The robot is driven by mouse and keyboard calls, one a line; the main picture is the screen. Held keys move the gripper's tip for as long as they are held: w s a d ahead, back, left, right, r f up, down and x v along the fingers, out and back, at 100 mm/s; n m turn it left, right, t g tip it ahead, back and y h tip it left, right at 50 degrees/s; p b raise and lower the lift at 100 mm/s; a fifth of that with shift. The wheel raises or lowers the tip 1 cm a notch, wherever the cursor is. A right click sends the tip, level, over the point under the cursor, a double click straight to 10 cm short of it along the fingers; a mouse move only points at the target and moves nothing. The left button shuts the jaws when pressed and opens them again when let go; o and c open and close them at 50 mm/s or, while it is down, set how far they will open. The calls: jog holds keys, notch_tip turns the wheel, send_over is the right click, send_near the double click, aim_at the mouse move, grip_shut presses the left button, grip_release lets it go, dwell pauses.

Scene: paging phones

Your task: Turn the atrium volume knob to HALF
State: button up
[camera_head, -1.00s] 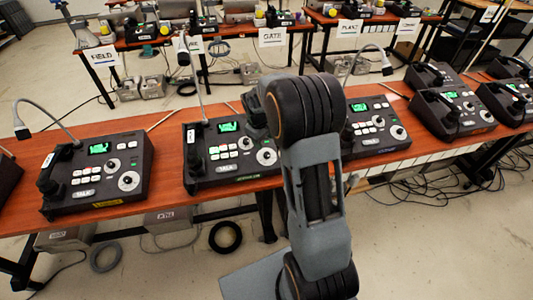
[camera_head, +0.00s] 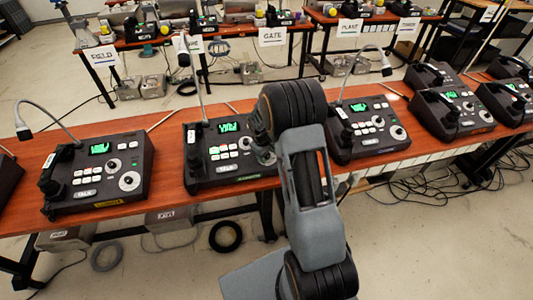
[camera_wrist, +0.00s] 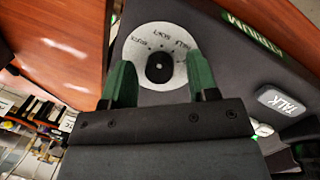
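The console (camera_head: 205,165) with a green label strip (camera_head: 249,179) is in the middle of the head view. In the wrist view this strip (camera_wrist: 254,37) reads ATRIUM, upside down. The volume knob (camera_wrist: 160,68) is a black round cap on a pale dial plate (camera_wrist: 150,33) with several printed words, upside down; HALF seems to be the middle one. I cannot make out the knob's pointer. My gripper (camera_wrist: 158,66) is open, with one green finger on each side of the knob. Gaps show between fingers and cap. In the head view my arm largely hides this knob.
Similar consoles stand left (camera_head: 100,170) and right (camera_head: 367,125) on the wooden table (camera_head: 150,208). The TALK key (camera_wrist: 281,102) lies right of the fingers in the wrist view. A gooseneck microphone (camera_head: 202,85) rises behind the middle console.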

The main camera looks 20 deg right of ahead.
jog(key=c, duration=0.9)
jog(key=m+b, duration=0.1)
jog(key=m, duration=0.1)
jog(key=shift+m, duration=0.4)
jog(key=m+y+b, duration=0.1)
jog(key=m+b, duration=0.1)
jog(key=m, duration=0.2)
jog(key=shift+m, duration=0.3)
jog(key=shift+y, duration=0.3)
jog(key=o, duration=0.9)
